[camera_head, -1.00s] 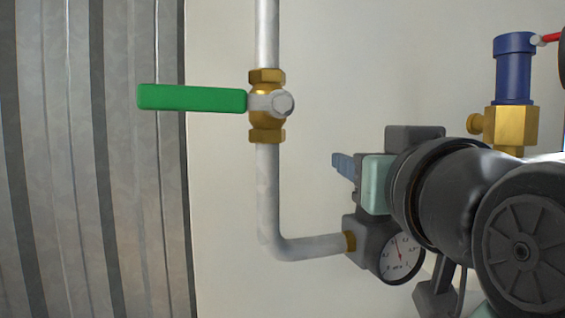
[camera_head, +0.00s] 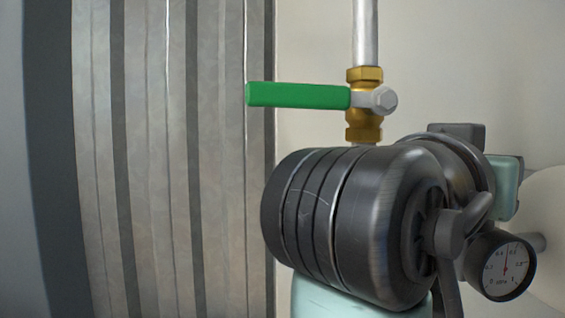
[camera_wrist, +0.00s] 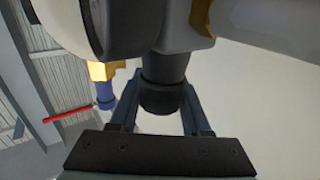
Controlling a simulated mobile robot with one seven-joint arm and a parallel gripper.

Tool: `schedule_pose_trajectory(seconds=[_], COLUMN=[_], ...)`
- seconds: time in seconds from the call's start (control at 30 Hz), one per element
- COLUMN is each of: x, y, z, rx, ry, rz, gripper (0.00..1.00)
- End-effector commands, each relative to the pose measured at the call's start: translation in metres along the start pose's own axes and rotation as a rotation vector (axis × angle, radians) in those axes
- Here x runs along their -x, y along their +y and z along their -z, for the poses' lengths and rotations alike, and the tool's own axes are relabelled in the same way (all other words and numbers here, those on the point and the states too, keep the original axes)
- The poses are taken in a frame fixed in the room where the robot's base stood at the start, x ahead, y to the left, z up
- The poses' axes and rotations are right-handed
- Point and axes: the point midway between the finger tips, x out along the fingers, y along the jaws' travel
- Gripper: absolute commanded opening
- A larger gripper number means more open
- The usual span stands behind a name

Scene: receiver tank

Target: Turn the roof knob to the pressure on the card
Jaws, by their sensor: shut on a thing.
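The dark round knob (camera_wrist: 162,95) is in the wrist view, below a grey body (camera_wrist: 183,45). My gripper (camera_wrist: 160,112) has its two slate-blue fingers closed on the knob's sides. In the head view the round gauge (camera_head: 504,270) shows at the lower right, its needle close to upright, between 0.4 and 0.6. In the wrist view the gauge (camera_wrist: 75,18) is seen steeply from the side. In the head view my black arm link hides the knob and gripper. I see no card in either view.
A green-handled lever valve (camera_head: 300,95) sits on a vertical pipe (camera_head: 365,35), with my arm close below it. A ribbed metal wall (camera_head: 180,150) is at the left. In the wrist view a blue cylinder (camera_wrist: 106,93) with a red handle (camera_wrist: 75,114) stands at the left.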

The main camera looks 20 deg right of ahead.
Motion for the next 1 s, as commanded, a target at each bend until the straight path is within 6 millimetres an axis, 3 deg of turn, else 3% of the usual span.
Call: schedule_pose_trajectory(seconds=[0.53, 0.57, 0.7, 1.0], x=[-0.0001, -0.0001, -0.0001, 0.001], y=[0.0006, 0.0006, 0.0007, 0.0006], z=[0.0006, 0.0006, 0.0004, -0.0003], rx=[-0.001, -0.001, -0.001, -0.001], ry=[0.0, 0.0, 0.0, 0.0], rz=[-0.022, -0.022, -0.022, -0.021], gripper=[0.0, 0.53, 0.77, 0.77])
